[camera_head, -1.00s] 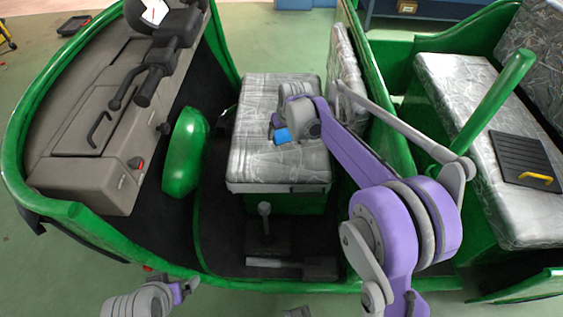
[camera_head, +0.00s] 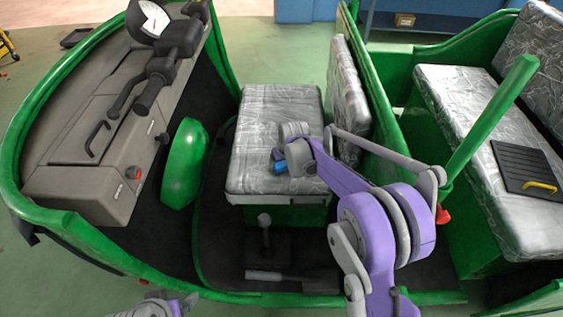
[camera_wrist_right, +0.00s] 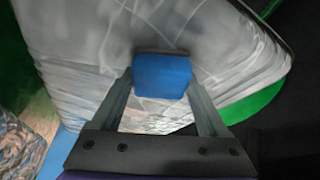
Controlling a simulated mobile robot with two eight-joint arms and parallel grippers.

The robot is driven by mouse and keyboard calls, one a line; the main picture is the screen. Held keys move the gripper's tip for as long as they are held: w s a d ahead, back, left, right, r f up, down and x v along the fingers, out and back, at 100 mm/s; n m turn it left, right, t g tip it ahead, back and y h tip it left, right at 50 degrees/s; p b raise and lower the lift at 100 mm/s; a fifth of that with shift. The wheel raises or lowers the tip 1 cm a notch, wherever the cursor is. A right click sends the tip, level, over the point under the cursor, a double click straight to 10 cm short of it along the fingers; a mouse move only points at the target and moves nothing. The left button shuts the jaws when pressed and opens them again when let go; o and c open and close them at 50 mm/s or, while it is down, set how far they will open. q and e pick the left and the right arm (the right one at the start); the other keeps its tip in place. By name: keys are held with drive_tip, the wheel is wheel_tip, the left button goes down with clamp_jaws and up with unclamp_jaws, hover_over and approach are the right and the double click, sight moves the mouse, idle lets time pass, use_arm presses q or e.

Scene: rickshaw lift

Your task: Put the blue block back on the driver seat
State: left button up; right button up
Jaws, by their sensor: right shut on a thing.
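The blue block (camera_head: 281,167) is between the fingers of my right gripper (camera_head: 278,160), over the driver seat (camera_head: 283,105). The right wrist view shows the blue block (camera_wrist_right: 162,77) held at the fingertips, with the plastic-wrapped seat (camera_wrist_right: 90,40) behind it. I cannot tell whether the block touches the seat. My right gripper (camera_wrist_right: 162,85) is shut on the block. My left gripper (camera_head: 185,303) shows only partly at the bottom edge of the head view, away from the seat; its jaw state is unclear.
The green cab frame surrounds the seat. A handlebar (camera_head: 150,75) and grey dashboard (camera_head: 90,130) stand at the left. A floor lever (camera_head: 265,225) stands in front of the seat. A rear bench (camera_head: 470,110) with a black panel (camera_head: 528,165) lies at the right.

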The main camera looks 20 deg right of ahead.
drive_tip(key=shift+f, duration=0.15)
drive_tip(key=o, duration=1.3)
drive_tip(key=shift+o, duration=0.2)
drive_tip(key=shift+r, duration=0.35)
drive_tip(key=p+v, duration=0.2)
drive_tip(key=v, duration=1)
drive_tip(key=s+r, duration=0.2)
drive_tip(key=s, duration=1.4)
drive_tip(key=s+f, duration=0.2)
drive_tip(key=s, duration=0.6)
drive_tip(key=s+f+m, duration=0.1)
drive_tip(key=s+f, duration=0.2)
drive_tip(key=s, duration=0.6)
drive_tip(key=shift+f, duration=0.15)
